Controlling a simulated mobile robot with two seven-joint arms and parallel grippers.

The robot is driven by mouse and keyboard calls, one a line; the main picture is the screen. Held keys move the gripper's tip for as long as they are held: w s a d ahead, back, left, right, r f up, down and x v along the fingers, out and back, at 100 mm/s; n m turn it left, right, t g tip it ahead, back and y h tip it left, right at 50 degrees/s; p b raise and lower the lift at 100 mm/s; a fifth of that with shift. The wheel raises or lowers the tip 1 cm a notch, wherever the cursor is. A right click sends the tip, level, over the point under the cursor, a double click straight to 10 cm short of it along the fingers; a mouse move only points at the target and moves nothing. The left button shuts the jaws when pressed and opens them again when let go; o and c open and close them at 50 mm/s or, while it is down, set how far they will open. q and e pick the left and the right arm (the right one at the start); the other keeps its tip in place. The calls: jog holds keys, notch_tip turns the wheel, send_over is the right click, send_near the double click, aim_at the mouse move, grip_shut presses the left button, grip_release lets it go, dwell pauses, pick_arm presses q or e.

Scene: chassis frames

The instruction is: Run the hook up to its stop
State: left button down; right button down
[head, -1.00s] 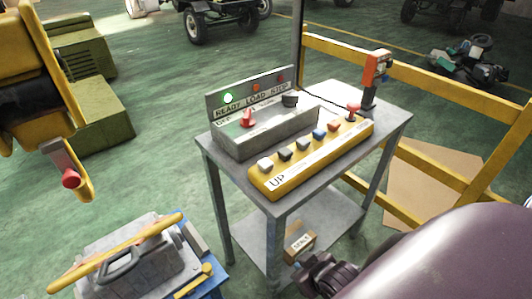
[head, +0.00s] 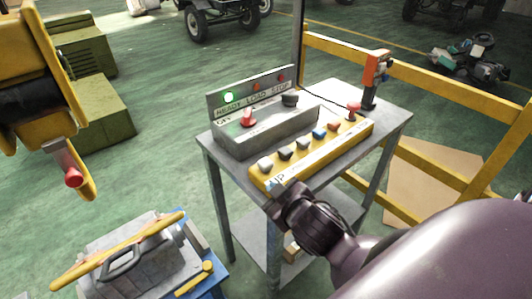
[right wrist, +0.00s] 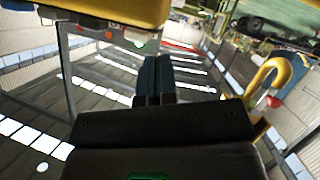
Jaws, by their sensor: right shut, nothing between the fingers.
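The yellow control box (head: 325,152) lies on the cart top, with a row of coloured buttons and a red mushroom button (head: 352,109). Its white button (head: 265,164) is nearest the UP label (head: 277,181), which my right gripper partly covers. My right gripper (head: 271,187) is shut and empty, close to that end of the box; I cannot tell whether it touches. In the right wrist view its fingers (right wrist: 157,62) are together below the yellow box (right wrist: 110,10). The yellow hook (head: 84,186) hangs at the left and shows in the right wrist view (right wrist: 285,68). My left gripper is out of view.
A grey panel (head: 268,134) behind the box has a lit green READY lamp (head: 228,97) and a red switch (head: 248,119). An orange device (head: 375,75) stands at the cart's back corner. A yellow railing (head: 430,87) runs behind; a grey load (head: 135,255) stands at lower left.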

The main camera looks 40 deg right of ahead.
jog(key=w+a+r+n+t+y, duration=0.4)
jog(key=w+r+n+t, duration=0.15)
jog(key=r, duration=0.35)
jog(key=w+a+r+n+g+y, duration=0.1)
jog(key=a+r+n+g+y, duration=0.3)
jog(key=a+r+n+y, duration=0.75)
jog(key=n+g+h, duration=1.3)
jog(key=n+g, duration=0.2)
jog(key=n, duration=0.1)
send_over(266, 161)
notch_tip(266, 161, down, 5)
jog(key=shift+r, duration=0.1)
notch_tip(266, 161, down, 14)
